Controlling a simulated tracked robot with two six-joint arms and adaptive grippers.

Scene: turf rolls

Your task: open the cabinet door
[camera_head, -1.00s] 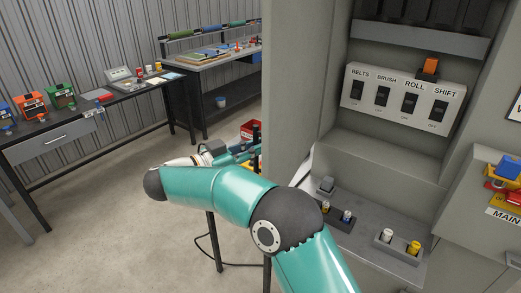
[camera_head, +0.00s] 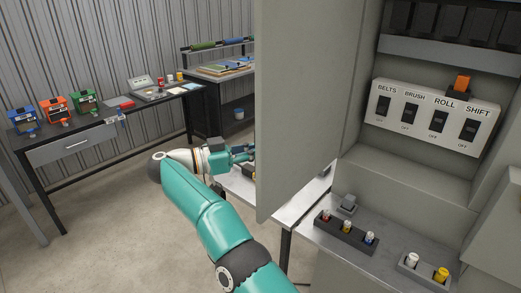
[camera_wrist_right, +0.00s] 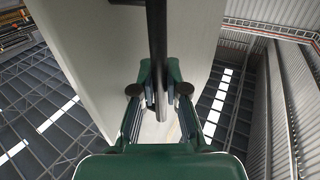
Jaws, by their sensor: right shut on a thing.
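The grey cabinet door (camera_head: 308,110) stands swung open to the left of the cabinet (camera_head: 400,165), whose inside shows. In the right wrist view the door (camera_wrist_right: 95,50) is a pale panel with a black bar handle (camera_wrist_right: 157,40). My right gripper (camera_wrist_right: 160,100) is shut on this handle. In the head view my right gripper (camera_head: 243,153) is at the door's left edge; its fingertips and the handle are hidden behind the door. My left gripper is not in view.
Inside the cabinet is a switch panel (camera_head: 433,115) with several black switches, above a shelf with small fuse blocks (camera_head: 345,232). A metal table (camera_head: 285,208) stands behind and below the door. A workbench (camera_head: 85,140) is at the left. Open floor (camera_head: 110,230) lies between.

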